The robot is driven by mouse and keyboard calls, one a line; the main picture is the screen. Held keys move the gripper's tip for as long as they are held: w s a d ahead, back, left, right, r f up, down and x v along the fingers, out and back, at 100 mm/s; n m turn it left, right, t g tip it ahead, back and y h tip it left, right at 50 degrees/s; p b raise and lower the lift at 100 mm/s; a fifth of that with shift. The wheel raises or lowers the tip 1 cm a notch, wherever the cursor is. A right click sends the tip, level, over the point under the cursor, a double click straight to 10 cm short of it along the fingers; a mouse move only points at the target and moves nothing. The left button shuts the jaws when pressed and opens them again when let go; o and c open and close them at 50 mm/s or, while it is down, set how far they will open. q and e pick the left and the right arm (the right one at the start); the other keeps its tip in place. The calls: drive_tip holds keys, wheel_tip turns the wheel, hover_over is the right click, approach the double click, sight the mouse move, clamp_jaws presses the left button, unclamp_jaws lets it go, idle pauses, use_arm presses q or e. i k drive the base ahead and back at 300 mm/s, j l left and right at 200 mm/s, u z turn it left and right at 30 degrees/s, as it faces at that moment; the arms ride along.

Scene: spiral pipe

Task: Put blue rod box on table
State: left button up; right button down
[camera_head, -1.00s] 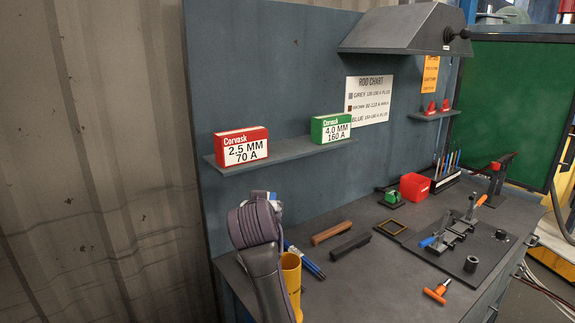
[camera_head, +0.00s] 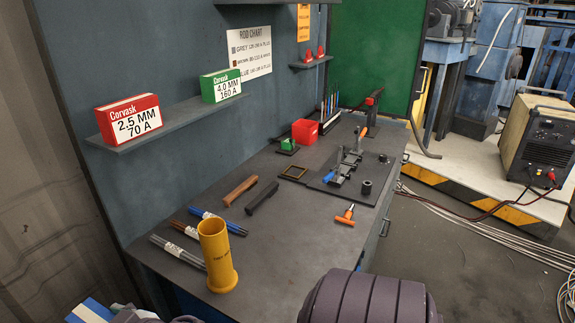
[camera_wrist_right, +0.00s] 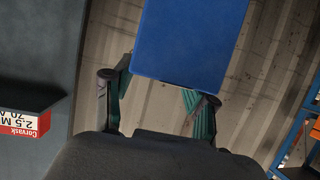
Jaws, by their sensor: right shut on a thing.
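The blue rod box (camera_wrist_right: 190,45) shows as a plain blue face between the two fingers of my right gripper (camera_wrist_right: 158,90) in the right wrist view. The gripper is shut on it. In the head view a blue and white part of the box (camera_head: 90,311) shows at the bottom left corner, left of the table; the rest is cut off by the frame. The dark grey table (camera_head: 300,222) runs along the wall panel. My left gripper is not in view.
A red box (camera_head: 128,119) and green box (camera_head: 222,85) sit on the shelf (camera_head: 165,128). A clamp fixture (camera_head: 348,172) is farther back. The table's middle front is clear.

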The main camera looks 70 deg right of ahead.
sight(288, 261)
drive_tip(key=i+j+z, duration=0.25)
drive_tip(key=z, duration=0.15)
drive_tip(key=i+j+z, duration=0.15)
drive_tip(key=j+z, duration=0.25)
drive_tip(key=z, duration=1.3)
drive_tip(key=i+l, duration=0.05)
